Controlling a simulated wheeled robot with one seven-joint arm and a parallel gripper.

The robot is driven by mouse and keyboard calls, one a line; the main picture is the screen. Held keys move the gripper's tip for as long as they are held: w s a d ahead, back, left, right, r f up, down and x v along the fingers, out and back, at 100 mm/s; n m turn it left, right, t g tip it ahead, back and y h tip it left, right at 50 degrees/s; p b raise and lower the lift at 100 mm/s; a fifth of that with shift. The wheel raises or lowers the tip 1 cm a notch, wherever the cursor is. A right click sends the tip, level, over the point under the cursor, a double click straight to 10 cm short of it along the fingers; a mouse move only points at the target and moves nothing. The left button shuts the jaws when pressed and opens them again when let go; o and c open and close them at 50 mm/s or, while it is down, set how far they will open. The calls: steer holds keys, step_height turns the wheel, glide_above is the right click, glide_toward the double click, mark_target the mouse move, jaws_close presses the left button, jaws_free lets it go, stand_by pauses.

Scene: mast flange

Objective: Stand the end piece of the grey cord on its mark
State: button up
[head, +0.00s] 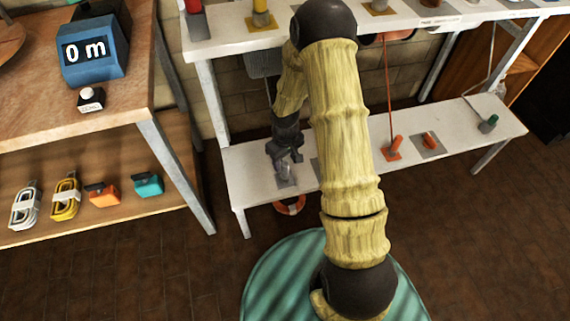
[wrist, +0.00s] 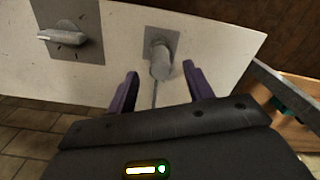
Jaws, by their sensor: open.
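The grey end piece (wrist: 160,66) appears to stand upright on a grey square mark (wrist: 172,37) on the white lower bench (wrist: 215,55) in the wrist view. A thin grey cord (wrist: 154,95) runs from it towards my gripper (wrist: 161,72). My gripper is open, its two purple fingers on either side of the piece, with visible gaps. In the head view my gripper (head: 287,160) is low over a grey mark (head: 286,182) near the bench's left end. The piece is hard to make out there.
Orange pieces (head: 397,142) (head: 430,138) and a green piece (head: 489,122) are further right on the bench. An upper shelf (head: 235,32) overhangs it. A wooden table (head: 90,128) stands left.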

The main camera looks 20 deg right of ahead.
step_height(320, 180, up, 6)
steer(key=shift+f+p, duration=0.25)
steer(key=shift+p, duration=0.4)
steer(key=shift+r, duration=0.15)
steer(key=s+r+m+t, duration=0.2)
steer(key=s+r+m, duration=0.2)
steer(key=s+r, duration=1)
step_height(320, 180, up, 4)
steer(key=shift+s+r+m+t, duration=0.1)
steer(key=shift+s+m+t, duration=0.05)
steer(key=shift+m+t, duration=0.15)
